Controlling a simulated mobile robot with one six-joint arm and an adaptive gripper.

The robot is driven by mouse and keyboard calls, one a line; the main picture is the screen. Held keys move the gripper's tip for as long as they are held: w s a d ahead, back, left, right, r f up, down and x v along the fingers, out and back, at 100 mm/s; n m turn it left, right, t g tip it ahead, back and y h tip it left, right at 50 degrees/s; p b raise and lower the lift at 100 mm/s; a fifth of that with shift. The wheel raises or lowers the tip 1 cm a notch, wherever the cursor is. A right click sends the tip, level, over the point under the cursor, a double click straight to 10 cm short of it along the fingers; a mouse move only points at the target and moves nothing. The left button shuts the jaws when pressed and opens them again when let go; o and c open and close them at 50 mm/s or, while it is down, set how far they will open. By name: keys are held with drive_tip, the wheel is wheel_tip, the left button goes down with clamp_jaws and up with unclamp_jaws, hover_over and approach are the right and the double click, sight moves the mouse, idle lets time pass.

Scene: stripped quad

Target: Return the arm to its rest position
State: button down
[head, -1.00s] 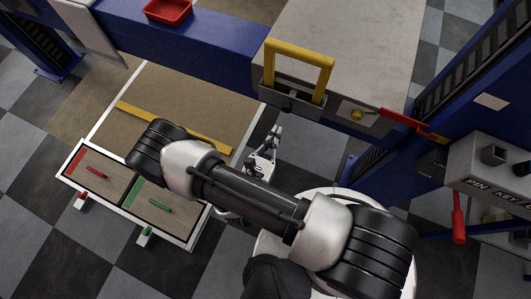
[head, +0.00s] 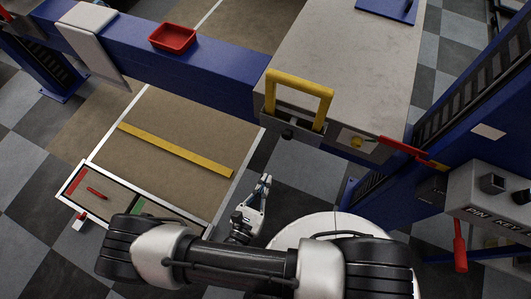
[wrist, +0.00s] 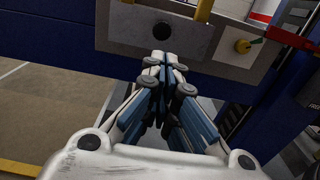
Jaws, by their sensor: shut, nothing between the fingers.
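My gripper (head: 266,181) is in the head view, just left of the white round base part of mine and below the blue beam. In the wrist view my gripper (wrist: 164,58) points away from the camera, its fingers closed together with nothing between them. My arm's dark and silver links stretch across the bottom of the head view, and part of the arm is cut off by the lower edge.
A grey box (head: 345,60) with a yellow handle (head: 300,85) stands ahead. A blue beam (head: 200,75) carries a red tray (head: 173,38). A two-part panel (head: 70,205) lies at left, partly behind my arm. A control box (head: 495,180) is at right.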

drive_tip(key=w+d+r+m+g+h, duration=0.1)
drive_tip(key=d+r+m+g+h, duration=0.15)
drive_tip(key=r+m+g, duration=0.3)
drive_tip(key=d+r+m+g+h, duration=0.1)
drive_tip(key=d+r+m+g, duration=0.35)
drive_tip(key=r+m, duration=0.2)
drive_tip(key=w+d+r+m+g+h, duration=0.1)
drive_tip(key=d+r+m+g+h, duration=0.15)
drive_tip(key=r+m+g, duration=0.35)
drive_tip(key=s+d+r+m+t+y, duration=0.2)
drive_tip(key=r+m+y, duration=0.4)
drive_tip(key=r, duration=0.3)
drive_tip(key=s+d+r+m+t+y, duration=0.1)
drive_tip(key=s+d+r+m+y, duration=0.3)
drive_tip(key=r, duration=0.5)
drive_tip(key=shift+d+r+m+t+y, duration=0.35)
drive_tip(key=shift+m+y, duration=0.85)
drive_tip(key=shift+m, duration=0.7)
drive_tip(key=shift+f, duration=0.1)
